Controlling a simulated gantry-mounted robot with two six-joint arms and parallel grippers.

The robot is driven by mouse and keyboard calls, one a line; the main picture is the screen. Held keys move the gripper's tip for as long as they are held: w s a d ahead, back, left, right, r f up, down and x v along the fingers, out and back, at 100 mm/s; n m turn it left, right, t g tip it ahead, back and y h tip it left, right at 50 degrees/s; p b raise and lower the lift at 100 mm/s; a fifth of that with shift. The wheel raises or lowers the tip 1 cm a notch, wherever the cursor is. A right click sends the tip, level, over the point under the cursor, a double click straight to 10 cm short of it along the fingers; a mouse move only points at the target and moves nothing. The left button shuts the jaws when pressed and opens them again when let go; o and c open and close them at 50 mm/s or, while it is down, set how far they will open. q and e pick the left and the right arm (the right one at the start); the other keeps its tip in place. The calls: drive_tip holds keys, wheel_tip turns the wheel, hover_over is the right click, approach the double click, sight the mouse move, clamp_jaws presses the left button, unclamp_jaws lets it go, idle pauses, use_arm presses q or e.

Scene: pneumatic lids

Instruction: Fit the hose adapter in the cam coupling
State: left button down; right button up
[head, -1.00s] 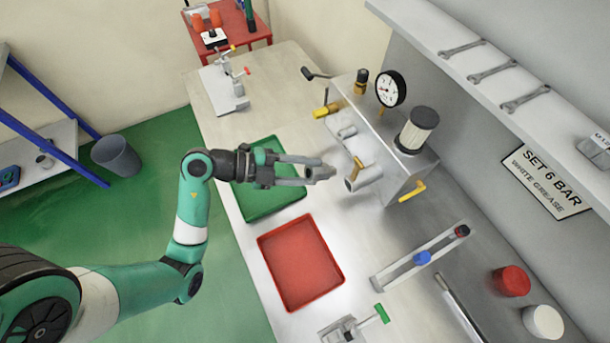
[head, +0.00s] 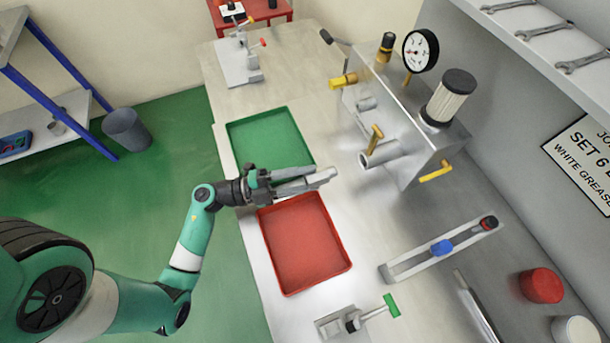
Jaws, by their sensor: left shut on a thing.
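My left gripper (head: 308,180) reaches in from the left, above the gap between the green and red trays. It is shut on a small grey piece (head: 324,175), which looks like the hose adapter; the fingers hide part of it. The cam coupling (head: 380,157) is a grey open-mouthed tube on the front of the metal block, with yellow cam levers (head: 375,137) and (head: 437,171). The held piece is clear of the coupling, to its left and slightly lower in the picture. My right gripper is not in view.
The green tray (head: 232,128) and red tray (head: 263,252) lie empty on the bench. The metal block (head: 408,165) carries a gauge (head: 420,50) and a filter (head: 449,98). A rail with a blue knob (head: 442,247) and a green-handled clamp (head: 391,306) stand nearer.

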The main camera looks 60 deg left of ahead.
sight(328, 171)
use_arm(q)
drive_tip(key=shift+w, duration=0.2)
drive_tip(key=shift+w+a+f+x, duration=0.1)
drive_tip(key=shift+a+x, duration=0.05)
drive_tip(key=shift+x, duration=0.7)
drive_tip(key=shift+w+a+f+x, duration=0.1)
drive_tip(key=shift+a+x, duration=0.1)
drive_tip(key=shift+x, duration=0.7)
drive_tip(key=shift+w+a+f+x, duration=0.1)
drive_tip(key=shift+a+x, duration=0.05)
drive_tip(key=shift+x, duration=0.7)
drive_tip(key=shift+p, duration=0.3)
drive_tip(key=shift+p, duration=0.3)
drive_tip(key=shift+r, duration=0.1)
drive_tip(key=shift+p, duration=0.3)
drive_tip(key=shift+p, duration=0.3)
drive_tip(key=shift+a+x, duration=0.1)
drive_tip(key=shift+x, duration=0.65)
drive_tip(key=shift+a+x, duration=0.15)
drive_tip(key=shift+x, duration=0.65)
